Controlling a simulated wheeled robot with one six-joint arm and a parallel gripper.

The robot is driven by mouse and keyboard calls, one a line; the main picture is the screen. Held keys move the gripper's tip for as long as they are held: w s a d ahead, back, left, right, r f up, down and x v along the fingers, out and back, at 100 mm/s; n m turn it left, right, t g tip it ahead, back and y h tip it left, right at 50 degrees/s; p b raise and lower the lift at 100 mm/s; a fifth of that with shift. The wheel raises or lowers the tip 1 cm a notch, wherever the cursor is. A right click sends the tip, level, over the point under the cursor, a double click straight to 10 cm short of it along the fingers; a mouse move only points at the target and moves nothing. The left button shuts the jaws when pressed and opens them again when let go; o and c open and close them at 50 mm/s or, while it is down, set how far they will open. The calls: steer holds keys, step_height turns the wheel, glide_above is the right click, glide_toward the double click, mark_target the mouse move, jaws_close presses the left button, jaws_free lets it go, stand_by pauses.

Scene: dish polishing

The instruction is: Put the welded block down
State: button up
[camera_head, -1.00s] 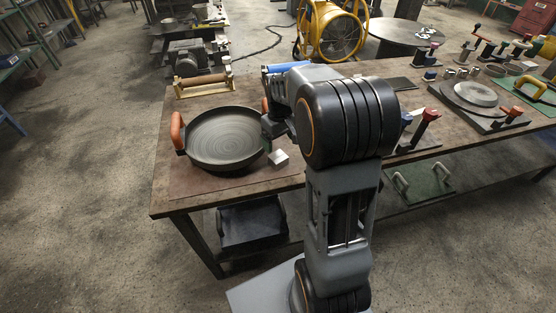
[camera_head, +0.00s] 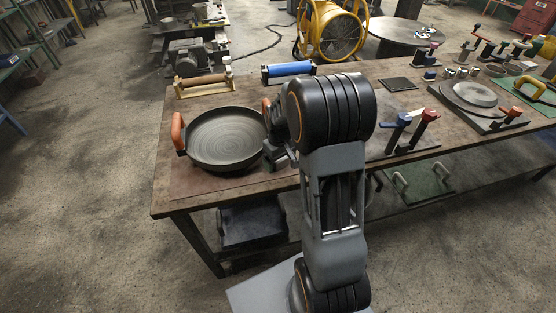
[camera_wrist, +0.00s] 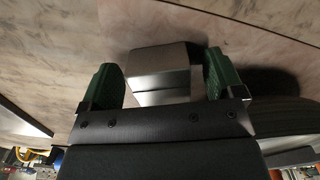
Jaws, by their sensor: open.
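The welded block (camera_wrist: 163,55) is a plain silver-grey metal piece. In the wrist view it lies between the two green fingers of my gripper (camera_wrist: 160,68), over the brownish tabletop. A gap shows between the block and the left finger; the right finger is very close to it, and contact cannot be told. My gripper is open. In the head view my gripper (camera_head: 272,163) is low at the right side of the dark round pan (camera_head: 226,138), and the block is hidden behind it.
The pan with orange handles stands close on the left, on the workbench (camera_head: 180,205). A brown roller (camera_head: 203,84) and a blue roller (camera_head: 288,68) stand behind it. Upright clamps (camera_head: 410,130) stand to the right. The bench's front edge is near.

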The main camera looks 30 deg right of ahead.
steer(key=shift+r, duration=0.1)
steer(key=c, duration=1.4)
